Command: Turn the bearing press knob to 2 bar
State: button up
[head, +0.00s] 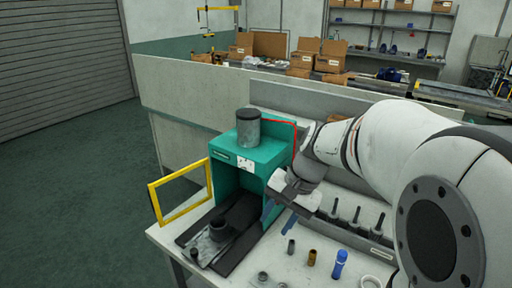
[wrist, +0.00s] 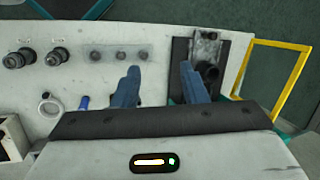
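The bearing press is a green machine (head: 262,150) on the bench, with a grey cylinder (head: 248,128) on top and a small white panel (head: 245,164) with dark spots on its front. I cannot make out the knob or a pressure reading. Its yellow-framed guard (head: 180,192) stands swung out to the left; it also shows in the wrist view (wrist: 301,72). My gripper (head: 279,218) is at the right side of the press. In the wrist view my gripper (wrist: 160,72) has its blue fingers apart with nothing between them, pointing over the bench.
The press's dark base (head: 248,217) holds a black round part (head: 219,229). Small parts, a blue bottle-like part (head: 340,263) and a white ring (head: 372,282) lie on the bench front. Black upright pieces (head: 355,217) stand at the right. Open floor is at left.

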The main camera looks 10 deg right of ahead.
jog(key=w+d+f+m+y, duration=0.1)
jog(key=w+d+m+y, duration=0.15)
jog(key=w, duration=0.35)
jog(key=w+d+f+m+t+y+p, duration=0.1)
jog(key=w+d+m+y, duration=0.1)
jog(key=w+m, duration=0.3)
jog(key=w+d+f+m+y, duration=0.1)
jog(key=w+d+m+y, duration=0.15)
jog(key=w, duration=0.45)
jog(key=w+d+f+m+t+y, duration=0.2)
jog(key=w+d+f+m+t, duration=0.1)
jog(key=w+d, duration=0.3)
jog(key=w+d+f+m+t+y, duration=0.3)
jog(key=d+f+m+t, duration=0.1)
jog(key=d, duration=0.4)
jog(key=shift+h, duration=0.3)
jog(key=shift+p+x, duration=1.8)
jog(key=shift+x, duration=2.2)
jog(key=shift+c, duration=0.3)
jog(key=c, duration=0.6)
